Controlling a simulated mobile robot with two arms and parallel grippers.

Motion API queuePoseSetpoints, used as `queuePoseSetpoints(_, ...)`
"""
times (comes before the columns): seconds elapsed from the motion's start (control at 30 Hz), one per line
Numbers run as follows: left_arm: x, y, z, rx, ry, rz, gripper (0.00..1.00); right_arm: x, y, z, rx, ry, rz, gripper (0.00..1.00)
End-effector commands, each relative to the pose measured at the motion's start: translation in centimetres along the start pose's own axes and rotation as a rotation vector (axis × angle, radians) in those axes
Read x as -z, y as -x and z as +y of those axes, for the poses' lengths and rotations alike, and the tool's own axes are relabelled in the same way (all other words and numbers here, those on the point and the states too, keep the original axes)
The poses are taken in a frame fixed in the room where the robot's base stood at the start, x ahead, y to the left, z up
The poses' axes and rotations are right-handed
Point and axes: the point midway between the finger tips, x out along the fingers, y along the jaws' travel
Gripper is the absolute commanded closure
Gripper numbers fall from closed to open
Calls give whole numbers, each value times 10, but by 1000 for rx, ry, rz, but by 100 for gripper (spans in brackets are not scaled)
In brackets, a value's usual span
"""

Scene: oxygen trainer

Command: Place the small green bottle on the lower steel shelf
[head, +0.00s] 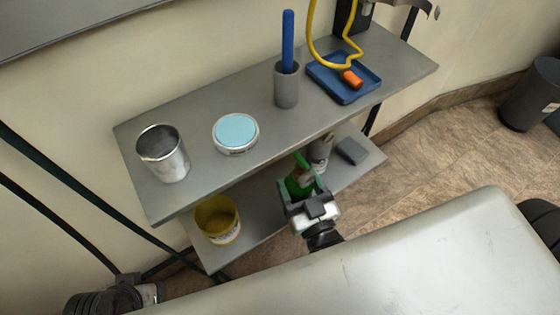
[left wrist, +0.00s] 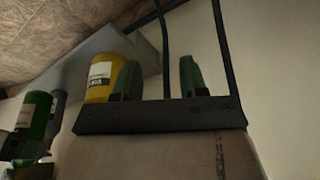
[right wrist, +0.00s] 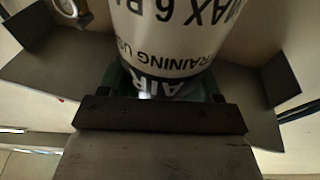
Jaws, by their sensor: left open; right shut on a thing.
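The small green bottle (head: 297,186) is between the fingers of my right gripper (head: 306,184), over the front part of the lower steel shelf (head: 262,212). The gripper is shut on it and partly hides it. I cannot tell whether its base touches the shelf. In the right wrist view its white label (right wrist: 165,35) with black print fills the space ahead of the fingers. The left wrist view also shows the green bottle (left wrist: 38,112) at the left. My left gripper (left wrist: 160,80) is open and empty, low at the left, away from the bottle.
On the lower shelf stand a yellow tub (head: 218,220), a grey cylinder (head: 321,152) behind the bottle and a dark block (head: 352,151). The upper shelf (head: 212,100) overhangs it, carrying a metal can (head: 163,155), a blue-topped round tin (head: 236,133), a grey cup (head: 286,90) and a blue tray (head: 365,87).

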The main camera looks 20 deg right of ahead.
Motion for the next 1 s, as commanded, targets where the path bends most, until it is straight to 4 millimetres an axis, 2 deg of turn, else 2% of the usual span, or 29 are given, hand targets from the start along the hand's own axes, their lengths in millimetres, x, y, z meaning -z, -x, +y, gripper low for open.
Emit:
queuePoseSetpoints(0.03, -1, -2, 0, 0, 0, 0, 57, 0, -15, 1, -4, -1, 14, 100)
queuePoseSetpoints(0.2, -3, -5, 0, 0, 0, 0, 57, -5, -52, 1, -3, -2, 11, 100)
queuePoseSetpoints(0.4, -4, -10, 0, 1, 0, 1, 57, -10, -85, 2, -2, -1, 10, 100)
queuePoseSetpoints(0.6, -5, -13, 0, 1, 0, 1, 57, -14, -109, 2, -1, -3, 9, 100)
queuePoseSetpoints(0.77, 11, -23, 3, -5, -4, 107, 57, -36, -103, 2, 0, 0, 4, 100)
queuePoseSetpoints(1.0, 31, -23, 6, -10, -7, 221, 57, -44, -102, 2, -1, -1, 8, 100)
